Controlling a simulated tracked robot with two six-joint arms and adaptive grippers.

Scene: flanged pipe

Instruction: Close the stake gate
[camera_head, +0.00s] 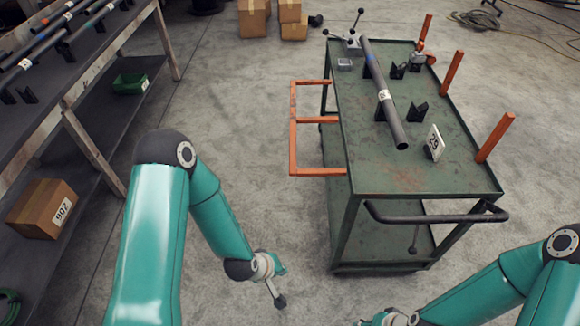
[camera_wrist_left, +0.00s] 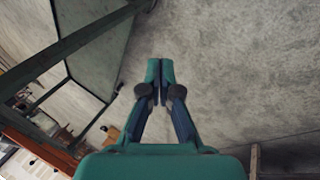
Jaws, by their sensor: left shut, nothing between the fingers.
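The stake gate (camera_head: 293,128), an orange tube frame, stands out from the left side of the green cart (camera_head: 420,180), at an angle to it. An orange bar also shows at the left of the left wrist view (camera_wrist_left: 38,148). My left gripper (camera_head: 274,278) is low, in front of the gate and left of the cart, apart from both. In the left wrist view its fingers (camera_wrist_left: 160,68) are together with nothing between them. Only a small part of my right gripper's end (camera_head: 382,319) shows at the bottom edge; its fingers are hidden.
A dark pipe (camera_head: 384,95) lies in black supports on the cart. Orange posts (camera_head: 495,138) rise along its right side, and a dark handle (camera_head: 435,215) juts from the front. A shelf with a box (camera_head: 42,209) stands left.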

